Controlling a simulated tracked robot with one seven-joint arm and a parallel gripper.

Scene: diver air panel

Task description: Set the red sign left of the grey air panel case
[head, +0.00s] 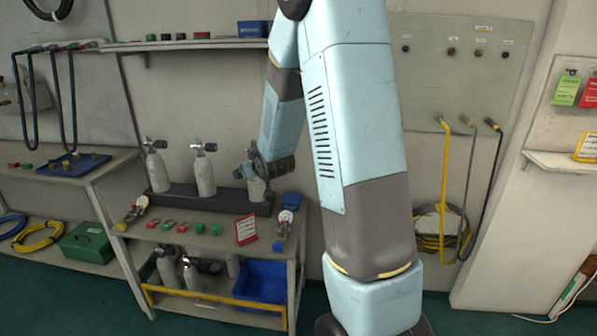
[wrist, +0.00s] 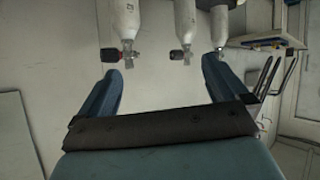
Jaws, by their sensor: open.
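A small red-and-white sign (head: 246,229) stands on the workbench, right of several small red and green fittings. My gripper (head: 254,168) is above the bench by the rightmost grey cylinder, higher than the sign and apart from it. In the wrist view my gripper (wrist: 160,76) shows two blue fingers spread wide with nothing between them. The sign does not show in the wrist view. A grey panel (head: 430,80) with several knobs is on the wall at right; I cannot tell whether it is the air panel case, and no other clear grey case shows.
Grey cylinders (head: 204,172) stand in a dark rack (head: 180,197) at the bench's back; they look inverted in the wrist view (wrist: 182,25). Gauges flank the fittings and sign, one left (head: 134,211), one right (head: 284,226). A blue bin (head: 262,281) is below. Hoses (head: 443,190) hang at right.

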